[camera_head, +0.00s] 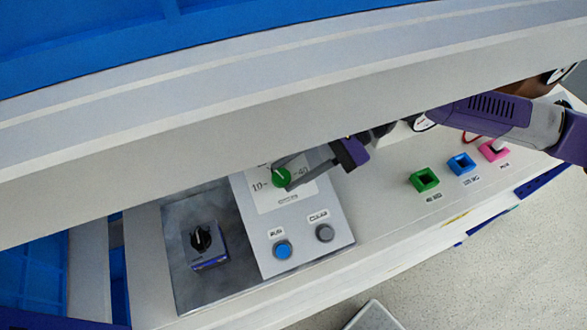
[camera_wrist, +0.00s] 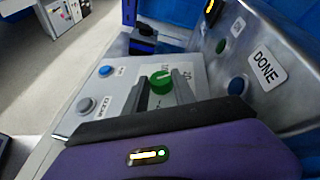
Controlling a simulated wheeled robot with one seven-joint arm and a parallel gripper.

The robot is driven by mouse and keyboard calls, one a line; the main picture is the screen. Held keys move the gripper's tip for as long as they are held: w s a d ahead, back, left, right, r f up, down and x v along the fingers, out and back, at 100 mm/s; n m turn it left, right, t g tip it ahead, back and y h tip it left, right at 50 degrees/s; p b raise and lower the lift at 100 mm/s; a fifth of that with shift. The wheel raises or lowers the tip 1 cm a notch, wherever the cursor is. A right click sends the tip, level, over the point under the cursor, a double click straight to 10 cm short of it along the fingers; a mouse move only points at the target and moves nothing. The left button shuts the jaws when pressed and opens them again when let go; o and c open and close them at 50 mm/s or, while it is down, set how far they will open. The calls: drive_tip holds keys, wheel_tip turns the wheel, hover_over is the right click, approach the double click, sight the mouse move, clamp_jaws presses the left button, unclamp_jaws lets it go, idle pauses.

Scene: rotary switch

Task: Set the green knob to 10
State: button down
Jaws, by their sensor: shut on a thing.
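The upper part of the dial is hidden by the shelf edge in the head view.
A blue button (camera_head: 282,249) and a grey button (camera_head: 324,233) sit below the dial. A black rotary switch (camera_head: 201,240) stands to the left. Green (camera_head: 424,180), blue (camera_head: 461,163) and pink (camera_head: 494,150) sockets lie to the right. A wide ledge (camera_head: 200,125) crosses above.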

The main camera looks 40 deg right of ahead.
drive_tip(key=shift+w+d+n+g, duration=0.1)
drive_tip(key=shift+w+n+g, duration=0.05)
drive_tip(key=shift+n+g, duration=0.3)
drive_tip(key=c, duration=1)
unclamp_jaws()
drive_tip(key=shift+c, duration=0.2)
drive_tip(key=b+v, duration=0.1)
drive_tip(key=v, duration=0.6)
drive_tip(key=shift+d, duration=0.35)
drive_tip(key=shift+r, duration=0.15)
